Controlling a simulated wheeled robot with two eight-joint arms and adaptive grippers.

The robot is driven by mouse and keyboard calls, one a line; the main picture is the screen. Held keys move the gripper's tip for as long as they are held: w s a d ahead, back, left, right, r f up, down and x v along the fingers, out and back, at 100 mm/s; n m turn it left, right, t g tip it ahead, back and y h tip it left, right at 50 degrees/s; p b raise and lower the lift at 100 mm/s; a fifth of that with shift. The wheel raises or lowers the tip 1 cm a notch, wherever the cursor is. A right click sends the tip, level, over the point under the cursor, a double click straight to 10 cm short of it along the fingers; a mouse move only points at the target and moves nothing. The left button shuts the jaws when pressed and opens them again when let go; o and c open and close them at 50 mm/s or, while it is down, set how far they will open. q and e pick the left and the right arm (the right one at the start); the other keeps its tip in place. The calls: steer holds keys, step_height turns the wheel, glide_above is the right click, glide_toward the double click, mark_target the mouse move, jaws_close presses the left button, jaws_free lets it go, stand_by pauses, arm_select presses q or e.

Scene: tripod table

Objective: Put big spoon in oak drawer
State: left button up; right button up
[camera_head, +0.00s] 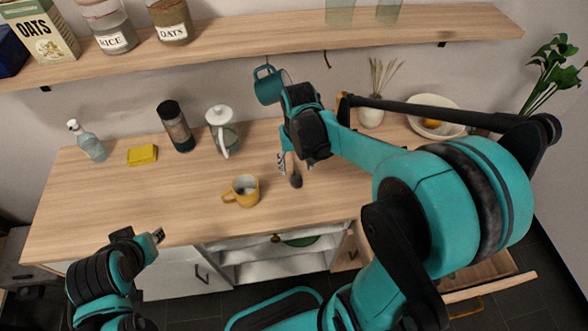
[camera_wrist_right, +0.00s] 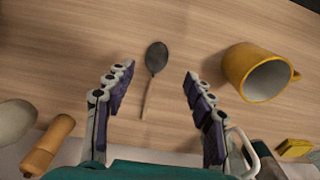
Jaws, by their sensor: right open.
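The big spoon (camera_wrist_right: 156,60) lies on the wooden counter, its dark bowl and thin handle seen in the right wrist view. In the head view its dark bowl (camera_head: 297,181) shows just below my right gripper (camera_head: 296,164). In the right wrist view the open fingers (camera_wrist_right: 158,74) are on either side of the spoon, with gaps to it, and hold nothing. The oak drawer (camera_head: 490,288) at the lower right is pulled out; my right arm hides part of it. My left gripper (camera_head: 157,237) is near the counter's front edge, its opening unclear.
A yellow mug (camera_head: 244,189) stands left of the spoon, also in the right wrist view (camera_wrist_right: 257,72). A teal mug (camera_head: 268,86) hangs under the shelf. A yellow sponge (camera_head: 142,155), bottle (camera_head: 88,143), dark grinder (camera_head: 176,127) and glass pot (camera_head: 221,133) stand farther left. A white bowl (camera_head: 452,111) is at right.

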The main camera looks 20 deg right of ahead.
mark_target(297, 185)
steer(key=shift+w+d+f, duration=0.15)
steer(key=shift+f, duration=0.5)
steer(key=f+b, duration=0.2)
steer(key=f, duration=0.1)
steer(key=f+b, duration=0.2)
steer(key=f, duration=0.2)
steer(key=shift+s+f, duration=0.2)
steer(key=shift+f, duration=0.05)
steer(key=shift+r, duration=0.1)
steer(key=shift+c, duration=0.3)
steer(key=c, duration=1.1)
